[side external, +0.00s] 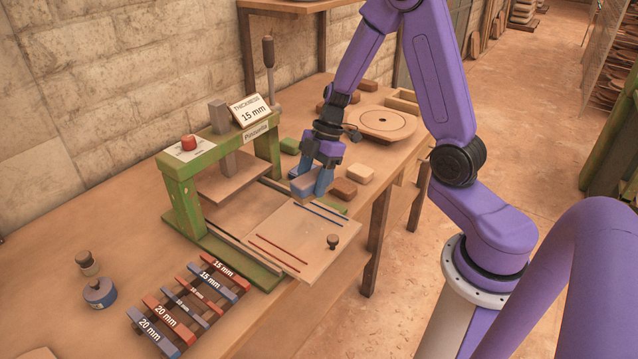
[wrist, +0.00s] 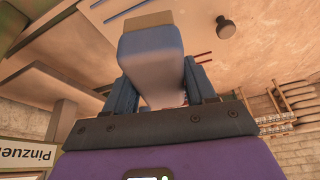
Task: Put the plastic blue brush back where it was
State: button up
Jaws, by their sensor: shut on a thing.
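My gripper (side external: 314,180) is shut on the blue brush (side external: 303,187), above the far end of the press's sliding plate. In the wrist view the brush (wrist: 150,58) is a blue block with a tan end, held between the two blue fingers of my gripper (wrist: 160,85). Its tan end points away from the wrist. I cannot tell from these views how high the brush is above the surface beneath it. Part of it is hidden by the fingers in the side view.
The green press (side external: 180,205) with a red button (side external: 189,142) stands left of my gripper. A plate (side external: 290,243) with a dark knob (side external: 333,241) lies in front. Small blocks (side external: 359,173) and a round wooden disc (side external: 386,123) lie nearby. Labelled strips (side external: 167,315) lie front left.

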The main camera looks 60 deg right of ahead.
jog(key=w+d+r+m+t+h, duration=0.1)
jog(key=d+m+t, duration=0.1)
jog(key=d+m, duration=0.6)
jog(key=w+d+r+m+t+h, duration=0.1)
jog(key=d+m+h, duration=0.15)
jog(key=d, duration=0.95)
jog(key=shift+m+y, duration=0.35)
jog(key=shift+y, duration=0.1)
jog(key=w+d+f, duration=0.2)
jog(key=w+f, duration=0.1)
jog(key=w+d+f, duration=0.2)
jog(key=w+f, duration=0.1)
jog(key=w, duration=0.1)
jog(key=w+d+f, duration=0.2)
jog(key=w+f, duration=0.1)
jog(key=w, duration=0.1)
jog(key=shift+d+f, duration=0.2)
jog(key=shift+f, duration=0.05)
jog(key=shift+w+d+f, duration=0.15)
jog(key=shift+w+f, duration=0.05)
jog(key=shift+f, duration=0.15)
jog(key=shift+w+f, duration=0.1)
jog(key=shift+f, duration=1.5)
jog(key=shift+f, duration=0.55)
jog(key=o, duration=0.6)
jog(key=shift+o, duration=0.7)
